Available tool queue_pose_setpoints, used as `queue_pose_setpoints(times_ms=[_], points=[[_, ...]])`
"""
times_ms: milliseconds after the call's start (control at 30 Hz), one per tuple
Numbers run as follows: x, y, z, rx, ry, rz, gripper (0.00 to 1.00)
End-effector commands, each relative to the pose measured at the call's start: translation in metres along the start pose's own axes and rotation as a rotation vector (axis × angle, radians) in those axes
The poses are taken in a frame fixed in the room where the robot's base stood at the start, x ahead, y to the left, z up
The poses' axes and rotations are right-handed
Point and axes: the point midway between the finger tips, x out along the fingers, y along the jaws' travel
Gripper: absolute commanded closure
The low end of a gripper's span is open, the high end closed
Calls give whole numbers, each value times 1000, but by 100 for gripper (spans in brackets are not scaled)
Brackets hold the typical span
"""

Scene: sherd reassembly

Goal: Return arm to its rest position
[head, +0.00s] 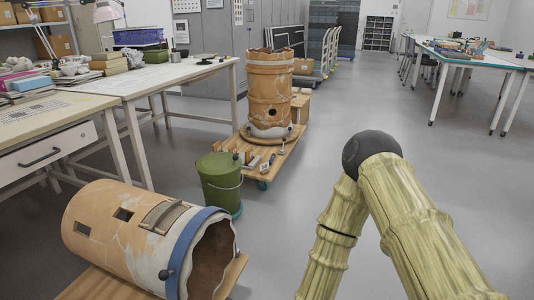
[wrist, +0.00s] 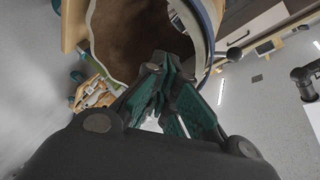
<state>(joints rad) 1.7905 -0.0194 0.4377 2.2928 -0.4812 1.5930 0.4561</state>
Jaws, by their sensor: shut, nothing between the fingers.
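My gripper (wrist: 166,66) shows in the wrist view with its teal-padded fingers shut and nothing between them. The open end of a big lying clay cylinder (wrist: 140,30) is seen beyond the fingertips, dark brown inside. I cannot tell how large the gap between them is. In the head view the same cylinder (head: 130,225) lies on its side on a wooden board at the lower left. It has square holes, white filled patches and a blue band near its jagged open end. My arm crosses the lower right of the head view, and the gripper is out of that view.
A standing clay cylinder (head: 270,90) rests on a low wheeled wooden platform (head: 275,165) with loose pieces. A green bucket (head: 219,182) stands between the two cylinders. Cluttered white worktables (head: 170,78) line the left. A blue-topped table (head: 470,55) stands back right. The middle floor is clear.

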Motion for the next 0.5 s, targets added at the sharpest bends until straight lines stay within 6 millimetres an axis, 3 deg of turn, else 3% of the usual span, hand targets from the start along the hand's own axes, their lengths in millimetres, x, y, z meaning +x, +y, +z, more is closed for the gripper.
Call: queue_pose_setpoints(times_ms=[33, 200, 367, 500], points=[[-13, 25, 4, -38, -44, 80, 100], [-67, 106, 20, -152, -208, 347, 100], [-134, 170, 29, -221, -373, 577, 100], [-200, 212, 34, -253, -519, 761, 100]])
